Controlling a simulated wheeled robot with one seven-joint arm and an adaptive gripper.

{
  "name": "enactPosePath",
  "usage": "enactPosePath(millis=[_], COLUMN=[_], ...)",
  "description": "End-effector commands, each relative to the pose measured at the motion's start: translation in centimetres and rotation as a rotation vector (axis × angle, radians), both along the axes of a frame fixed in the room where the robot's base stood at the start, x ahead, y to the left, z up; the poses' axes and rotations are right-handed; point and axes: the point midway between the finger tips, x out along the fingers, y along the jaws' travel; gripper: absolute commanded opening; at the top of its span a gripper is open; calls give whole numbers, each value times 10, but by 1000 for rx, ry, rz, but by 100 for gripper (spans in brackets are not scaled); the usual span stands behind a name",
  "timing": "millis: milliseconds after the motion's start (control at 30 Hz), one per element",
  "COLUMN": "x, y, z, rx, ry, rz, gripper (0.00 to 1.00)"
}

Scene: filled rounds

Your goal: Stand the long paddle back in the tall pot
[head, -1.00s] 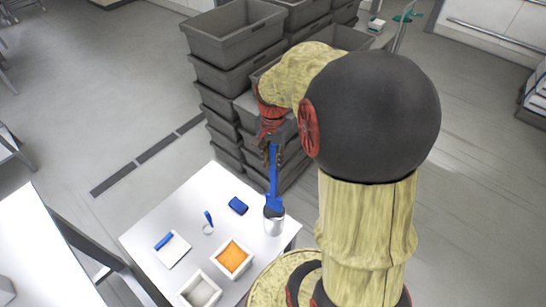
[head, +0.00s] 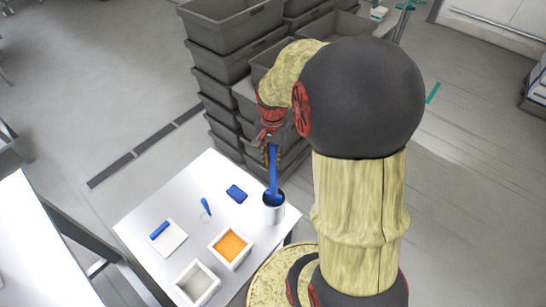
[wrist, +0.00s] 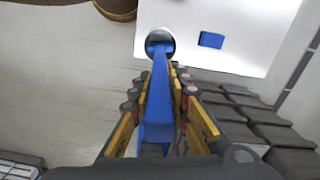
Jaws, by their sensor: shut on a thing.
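The long blue paddle (head: 273,178) hangs upright from my gripper (head: 271,153), which is shut on its upper part. In the wrist view the paddle (wrist: 158,95) runs between the fingers of my gripper (wrist: 159,85) toward the pot. The tall, pale grey pot (head: 274,214) stands at the table's right corner. The paddle's lower end shows within the pot's mouth in the head view. In the wrist view it lies over the round opening of the pot (wrist: 168,35). How deep it reaches is hidden.
On the white table (head: 150,215) are a blue block (head: 236,193), a small blue-handled tool (head: 205,206), a white square with a blue bar (head: 170,238), a tub of orange filling (head: 231,247) and a pale tub (head: 197,284). Stacked grey crates (head: 222,75) stand behind.

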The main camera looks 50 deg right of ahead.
Motion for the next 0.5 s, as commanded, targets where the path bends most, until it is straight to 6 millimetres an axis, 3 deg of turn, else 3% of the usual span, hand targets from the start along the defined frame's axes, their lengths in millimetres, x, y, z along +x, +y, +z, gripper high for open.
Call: enactPosePath(millis=[500], x=[0], y=[0], z=[-49], rx=[1], ry=[1], rz=[0], gripper=[0])
